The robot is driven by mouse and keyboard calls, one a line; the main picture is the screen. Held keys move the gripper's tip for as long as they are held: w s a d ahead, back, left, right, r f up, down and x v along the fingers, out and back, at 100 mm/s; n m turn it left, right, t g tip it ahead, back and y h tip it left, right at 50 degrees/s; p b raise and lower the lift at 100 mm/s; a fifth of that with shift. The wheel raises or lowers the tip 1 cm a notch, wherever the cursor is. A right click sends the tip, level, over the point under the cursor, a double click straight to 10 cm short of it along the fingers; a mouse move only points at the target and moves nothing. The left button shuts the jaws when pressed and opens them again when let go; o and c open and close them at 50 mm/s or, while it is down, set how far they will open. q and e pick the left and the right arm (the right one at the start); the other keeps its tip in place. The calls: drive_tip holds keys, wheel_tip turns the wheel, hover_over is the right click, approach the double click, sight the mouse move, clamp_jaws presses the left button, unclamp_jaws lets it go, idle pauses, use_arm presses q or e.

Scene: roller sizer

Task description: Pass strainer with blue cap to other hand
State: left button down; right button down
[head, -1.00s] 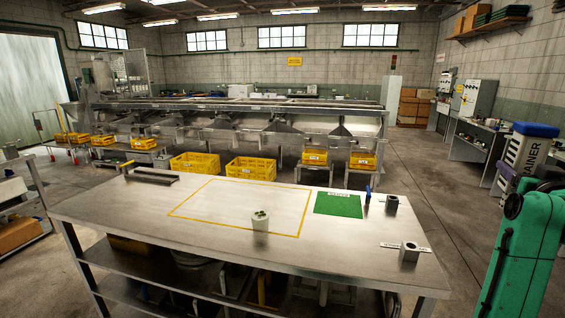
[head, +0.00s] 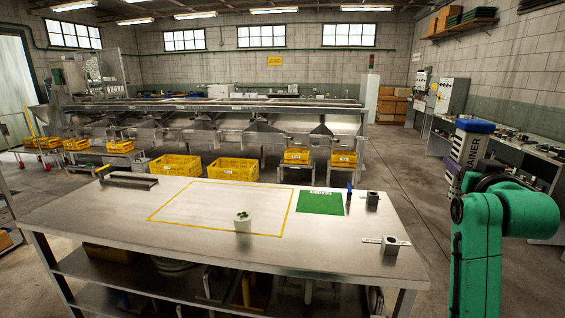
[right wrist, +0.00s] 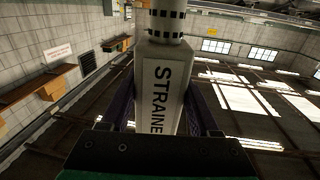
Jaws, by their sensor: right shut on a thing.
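The strainer (head: 466,155) is a pale cylinder-like body with dark lettering and a blue cap (head: 475,126) on top. It stands nearly upright, slightly tilted, in the air right of the table. My right gripper (head: 480,181) is shut on it, at the end of my green arm. In the right wrist view the strainer (right wrist: 162,85) sits between the two dark fingers, its lettering facing the camera. The blue cap cannot be made out there. My left gripper is not in view.
A side bench (head: 515,152) lies behind the strainer. Open floor separates them.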

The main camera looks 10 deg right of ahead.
drive_tip(key=a+f+n+t+y, duration=0.1)
drive_tip(key=a+f+n+y, duration=0.4)
drive_tip(key=a+f, duration=0.55)
drive_tip(key=a+f+n+t+y, duration=0.15)
drive_tip(key=a+f+y, duration=0.55)
drive_tip(key=f, duration=0.7)
drive_tip(key=s+a+f+m+h, duration=0.1)
drive_tip(key=s+a+f+h, duration=0.2)
drive_tip(key=s+a+f, duration=1)
drive_tip(key=shift+s+a+f+h, duration=0.2)
drive_tip(key=shift+s+a+h, duration=0.2)
drive_tip(key=shift+s+a, duration=0.8)
drive_tip(key=shift+g, duration=0.25)
